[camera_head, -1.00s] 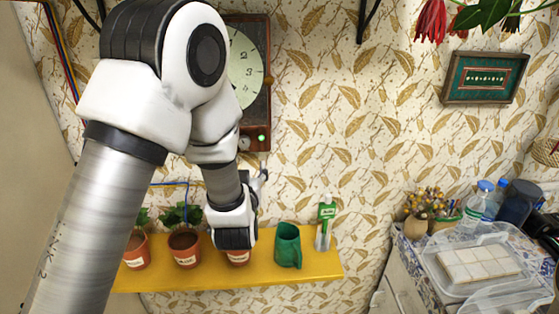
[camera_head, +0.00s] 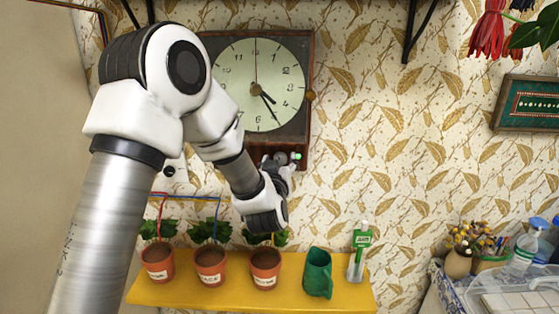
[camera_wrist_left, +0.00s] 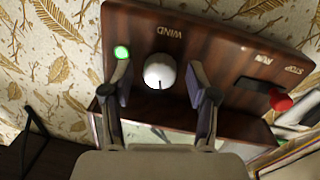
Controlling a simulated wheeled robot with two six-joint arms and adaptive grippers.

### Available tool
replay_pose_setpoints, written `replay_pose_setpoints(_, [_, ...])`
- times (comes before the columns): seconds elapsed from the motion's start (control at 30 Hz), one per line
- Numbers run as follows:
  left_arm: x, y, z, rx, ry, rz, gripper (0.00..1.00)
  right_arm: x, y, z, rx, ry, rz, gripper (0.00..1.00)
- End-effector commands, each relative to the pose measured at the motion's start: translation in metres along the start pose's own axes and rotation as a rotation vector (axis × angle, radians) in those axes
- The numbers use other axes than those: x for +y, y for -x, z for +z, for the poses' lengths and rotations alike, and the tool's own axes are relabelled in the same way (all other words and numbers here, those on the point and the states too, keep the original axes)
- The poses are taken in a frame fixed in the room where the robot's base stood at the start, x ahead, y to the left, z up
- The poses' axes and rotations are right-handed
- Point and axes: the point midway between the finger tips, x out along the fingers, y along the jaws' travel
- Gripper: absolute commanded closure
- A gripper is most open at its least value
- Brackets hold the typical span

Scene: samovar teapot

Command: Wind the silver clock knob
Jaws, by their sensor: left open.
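The wall clock (camera_head: 270,85) has a pale dial in a dark wooden case. The silver knob (camera_wrist_left: 160,71) is round, with a small dark mark, on the wooden panel under the word WIND in the left wrist view. My left gripper (camera_wrist_left: 159,77) is open, with one finger on each side of the knob; I cannot tell whether either finger touches it. In the head view my left gripper (camera_head: 280,167) is at the lower edge of the clock and partly hides the panel. My right gripper is not in view.
A green light (camera_wrist_left: 122,52) glows close to one finger. A red-tipped lever (camera_wrist_left: 281,101) sits near the words RUN and STOP.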

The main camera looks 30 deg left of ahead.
Motion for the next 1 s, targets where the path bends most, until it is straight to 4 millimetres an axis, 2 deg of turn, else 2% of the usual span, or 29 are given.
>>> replay_pose_setpoints(0.07, [0.0,0.0002,0.0004,0.0,0.0,0.0,0.45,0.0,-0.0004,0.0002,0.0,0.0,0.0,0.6])
replay_pose_setpoints(0.2, [0.0001,0.0003,0.0004,0.0,0.0,0.0,0.94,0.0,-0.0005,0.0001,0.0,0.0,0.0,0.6])
replay_pose_setpoints(0.23, [0.0001,0.0003,0.0004,0.0,0.0,0.0,1.0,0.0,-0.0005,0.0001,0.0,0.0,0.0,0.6])
replay_pose_setpoints(0.37, [0.0001,0.0003,0.0003,0.0,-0.004,0.0,1.0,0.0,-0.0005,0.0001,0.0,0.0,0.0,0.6])
replay_pose_setpoints(0.6, [0.0004,0.0003,-0.0002,-0.011,-0.14,-0.001,1.0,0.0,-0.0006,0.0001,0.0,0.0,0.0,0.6])
replay_pose_setpoints(0.8, [0.0004,0.0003,-0.0002,-0.011,-0.141,-0.001,1.0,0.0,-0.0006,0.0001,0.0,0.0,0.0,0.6])
replay_pose_setpoints(0.83, [0.0004,0.0003,-0.0002,-0.011,-0.141,-0.001,0.62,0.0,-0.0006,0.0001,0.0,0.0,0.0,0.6])
replay_pose_setpoints(0.9, [0.0004,0.0003,-0.0002,-0.011,-0.141,-0.001,0.41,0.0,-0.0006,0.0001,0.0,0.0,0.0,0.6])
replay_pose_setpoints(1.0, [0.0003,0.0003,-0.0001,-0.011,-0.141,-0.002,0.41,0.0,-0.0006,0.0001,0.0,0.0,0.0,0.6])
